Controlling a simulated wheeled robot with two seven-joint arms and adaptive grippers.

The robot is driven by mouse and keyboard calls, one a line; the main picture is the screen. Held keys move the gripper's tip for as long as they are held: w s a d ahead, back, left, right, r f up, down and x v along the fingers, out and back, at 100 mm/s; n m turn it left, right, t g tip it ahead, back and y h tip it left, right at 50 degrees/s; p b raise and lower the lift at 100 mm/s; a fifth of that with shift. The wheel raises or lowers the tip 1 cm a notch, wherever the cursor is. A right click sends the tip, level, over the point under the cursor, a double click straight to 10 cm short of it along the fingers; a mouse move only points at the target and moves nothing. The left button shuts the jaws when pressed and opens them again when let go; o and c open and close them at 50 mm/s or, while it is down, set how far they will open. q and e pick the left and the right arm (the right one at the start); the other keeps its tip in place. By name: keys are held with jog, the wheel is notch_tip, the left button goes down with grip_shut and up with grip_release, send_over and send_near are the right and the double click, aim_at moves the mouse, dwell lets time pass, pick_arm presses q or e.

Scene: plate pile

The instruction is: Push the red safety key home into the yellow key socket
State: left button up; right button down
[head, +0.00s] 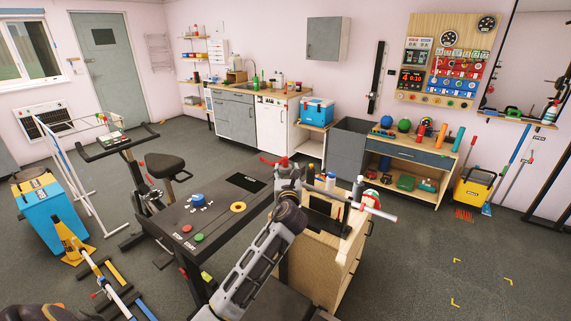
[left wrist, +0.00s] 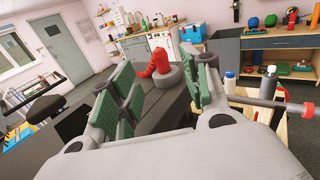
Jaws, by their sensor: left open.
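The red safety key (head: 284,162) is at the back edge of the dark bench, partly hidden by my left gripper (head: 283,170). In the left wrist view the red key (left wrist: 155,62) rises from a grey round piece (left wrist: 168,76). It shows between the green-padded fingers of my left gripper (left wrist: 160,90), which is open. I cannot tell whether a finger touches it. The yellow key socket (head: 238,207) is a yellow ring on the bench top, left of and nearer than my gripper. It does not show in the left wrist view. My right gripper is out of view.
The dark bench (head: 215,222) also carries a blue knob (head: 198,200), a red button (head: 187,229) and a green button (head: 198,238). A wooden cabinet (head: 322,262) with bottles and a grey rod (head: 385,215) stands to the right.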

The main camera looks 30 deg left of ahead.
aim_at(286, 160)
pick_arm(q)
jog(key=shift+x, duration=1.65)
jog(key=shift+w+a, duration=0.15)
jog(key=shift+x, duration=2.4)
jog(key=shift+f, duration=0.1)
jog(key=shift+c, duration=0.3)
grip_shut()
